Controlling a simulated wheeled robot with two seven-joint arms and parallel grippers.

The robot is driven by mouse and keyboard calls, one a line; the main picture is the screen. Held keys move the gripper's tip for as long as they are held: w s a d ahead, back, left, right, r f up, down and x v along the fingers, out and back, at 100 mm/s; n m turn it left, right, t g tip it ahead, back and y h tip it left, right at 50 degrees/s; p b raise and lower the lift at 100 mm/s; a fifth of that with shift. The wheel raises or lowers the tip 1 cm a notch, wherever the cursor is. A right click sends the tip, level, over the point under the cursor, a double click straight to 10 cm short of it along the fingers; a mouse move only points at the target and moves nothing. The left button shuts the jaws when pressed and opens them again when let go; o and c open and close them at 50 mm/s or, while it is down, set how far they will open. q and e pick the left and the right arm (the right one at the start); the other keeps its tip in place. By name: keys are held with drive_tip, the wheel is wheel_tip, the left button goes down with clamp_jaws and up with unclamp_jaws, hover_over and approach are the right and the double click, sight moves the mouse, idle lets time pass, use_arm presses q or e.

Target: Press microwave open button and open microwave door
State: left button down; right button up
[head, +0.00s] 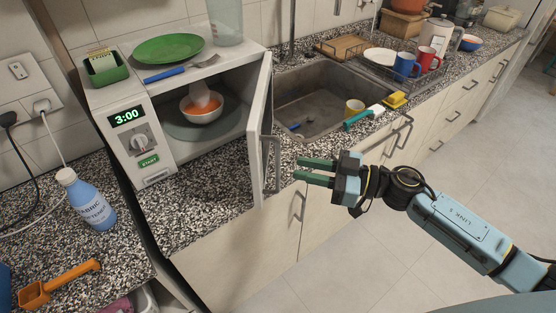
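The white microwave (138,116) stands on the speckled counter with its door (258,128) swung wide open towards the right. Its front panel has a display reading 3:00 (127,117), a dial (139,142), a green START button (149,160) and a pale button (158,177) at the bottom. Inside, a white bowl (202,115) with orange contents sits on a round plate. My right gripper (298,169) is just right of the door's handle, with a gap between its two green fingers and nothing held. It appears apart from the door. My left gripper is out of view.
A green plate (168,49), a blue-handled utensil and a green box (105,68) lie on top of the microwave. A fabric bottle (86,199) stands left. Right of the door are a sink (312,100), a brush (364,117) and a dish rack. The floor at right is clear.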

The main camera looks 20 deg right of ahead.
drive_tip(key=x, duration=0.6)
drive_tip(key=shift+w+a, duration=0.2)
drive_tip(key=shift+a, duration=0.1)
clamp_jaws()
